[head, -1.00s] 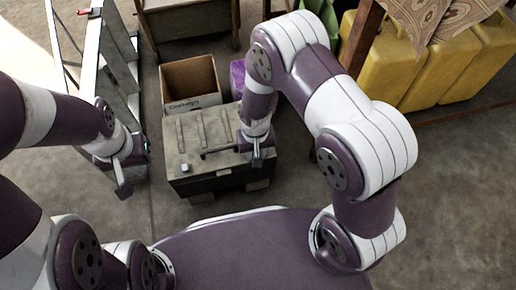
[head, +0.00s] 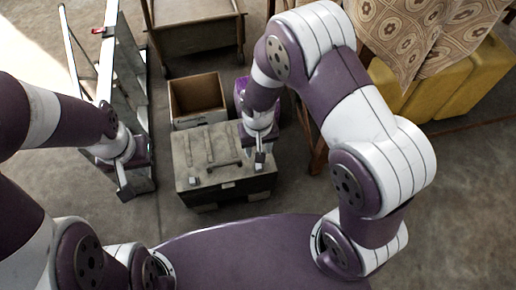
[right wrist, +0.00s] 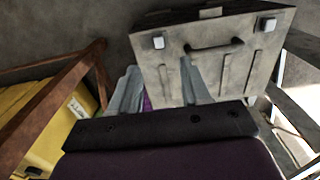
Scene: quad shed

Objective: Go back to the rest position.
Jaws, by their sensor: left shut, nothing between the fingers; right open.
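My left gripper (head: 124,189) is shut and empty, hanging at the left beside the metal ladder-like frame and left of the grey chest (head: 195,150). My right gripper (head: 260,158) is over the right part of that chest. In the right wrist view my right gripper (right wrist: 157,88) is open, with its two pale fingers apart and nothing between them. The chest (right wrist: 235,75) lies beyond the fingers there, showing a dark handle (right wrist: 214,48) and latches. I cannot tell whether a finger touches the chest.
An open cardboard box (head: 198,100) stands behind the chest, with a purple object (head: 242,92) beside it. A metal frame (head: 135,80) stands left. Yellow canisters (head: 450,88) and a patterned cloth (head: 425,35) are at the right. Bare floor lies at the lower right.

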